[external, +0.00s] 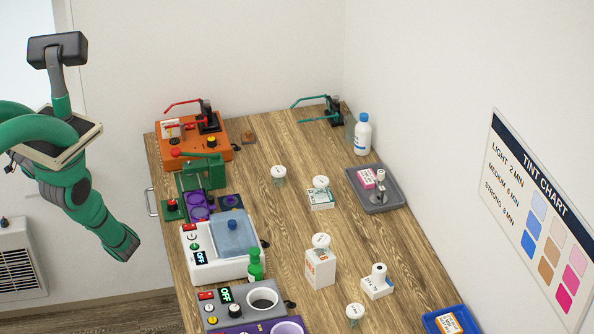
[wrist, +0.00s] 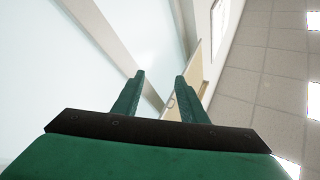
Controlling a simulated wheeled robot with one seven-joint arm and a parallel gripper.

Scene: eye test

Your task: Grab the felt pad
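I cannot make out the felt pad for certain. A small brown flat piece (external: 248,137) lies on the table just right of the orange device; its material is too small to tell. My gripper (wrist: 160,75) shows in the wrist view with its two green fingers apart and nothing between them. Behind the fingers are a pale wall, a door and ceiling tiles, with no table in sight. In the external view my green arm is left of the table, clear of it, and I cannot make out the gripper there.
The wooden table (external: 285,232) holds an orange device (external: 193,150), a white machine with a blue lid (external: 232,237), a grey tray (external: 386,202), a blue tray (external: 429,318), a white bottle (external: 362,136), a green bottle (external: 255,266) and several lidded jars and boxes. Its middle has bare patches.

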